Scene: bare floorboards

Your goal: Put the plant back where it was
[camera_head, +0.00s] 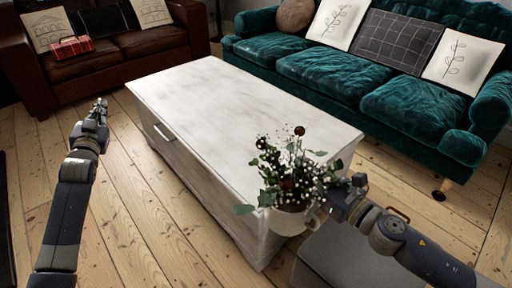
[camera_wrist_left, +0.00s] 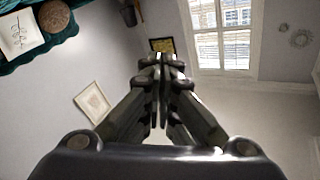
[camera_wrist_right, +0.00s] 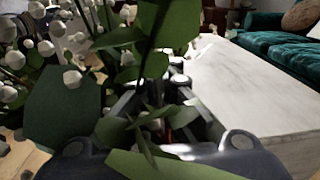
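The plant (camera_head: 290,178) has green leaves, small white blossoms and dark round flower heads. It stands roughly upright in a white pot (camera_head: 288,223), at the near right end of the white coffee table (camera_head: 235,105). My right gripper (camera_head: 338,198) is at the pot's right side and appears shut on it. In the right wrist view leaves (camera_wrist_right: 165,75) cover much of the fingers, so the contact is hidden. Whether the pot touches the table cannot be told. My left gripper (camera_head: 98,108) is raised left of the table, shut and empty, its fingers together in the left wrist view (camera_wrist_left: 162,62).
The table top is bare. A teal sofa (camera_head: 335,75) with cushions stands behind it to the right. A brown leather sofa (camera_head: 150,42) with a red box-like object (camera_head: 72,47) stands at the back left. Bare floorboards (camera_head: 130,215) lie left of the table.

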